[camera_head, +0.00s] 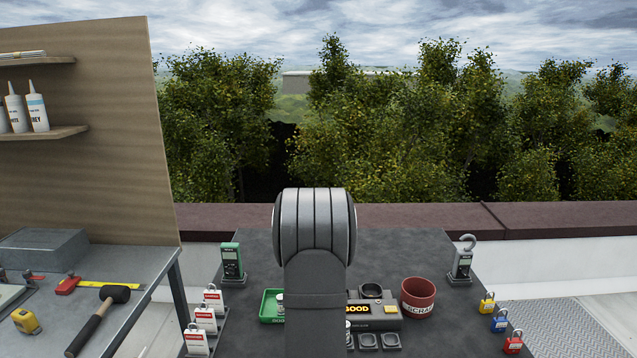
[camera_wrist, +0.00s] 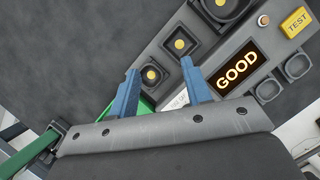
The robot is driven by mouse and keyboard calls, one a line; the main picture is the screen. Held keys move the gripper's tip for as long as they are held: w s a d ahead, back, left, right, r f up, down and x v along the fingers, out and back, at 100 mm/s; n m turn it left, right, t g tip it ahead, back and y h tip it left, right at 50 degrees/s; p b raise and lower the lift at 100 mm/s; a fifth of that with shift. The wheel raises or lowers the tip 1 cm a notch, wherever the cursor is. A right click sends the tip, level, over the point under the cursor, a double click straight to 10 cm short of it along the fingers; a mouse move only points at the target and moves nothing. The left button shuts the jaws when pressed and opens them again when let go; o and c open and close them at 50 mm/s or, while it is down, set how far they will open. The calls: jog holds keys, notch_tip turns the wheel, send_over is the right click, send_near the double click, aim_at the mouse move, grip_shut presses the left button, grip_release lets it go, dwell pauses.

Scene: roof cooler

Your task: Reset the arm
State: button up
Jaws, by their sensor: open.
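My gripper (camera_wrist: 160,95) shows in the wrist view as two blue fingers spread apart, with nothing between them. It hangs above the dark worktop beside the grey test unit (camera_wrist: 205,65), whose lit display (camera_wrist: 237,71) reads GOOD. In the head view my own arm stands in the middle and hides the gripper and part of the worktop (camera_head: 400,245). The test unit (camera_head: 385,322) shows just right of my arm, with its yellow TEST button (camera_head: 390,309).
A green tray (camera_head: 268,306) holding a light cylindrical part sits left of my arm. A red SCRAP bin (camera_head: 418,298) stands right. A green meter (camera_head: 231,262), a clamp meter (camera_head: 463,258), red-and-white tags (camera_head: 205,319) and padlocks (camera_head: 500,321) line the sides. The worktop's back is clear.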

jog(key=f, duration=0.1)
jog(key=w+a+f, duration=0.1)
jog(key=f, duration=0.1)
jog(key=a+f, duration=0.1)
jog(key=shift+w+a+f, duration=0.15)
jog(key=shift+w+a, duration=0.1)
jog(key=shift+f, duration=0.65)
jog(key=shift+o, duration=0.3)
dwell(0.4)
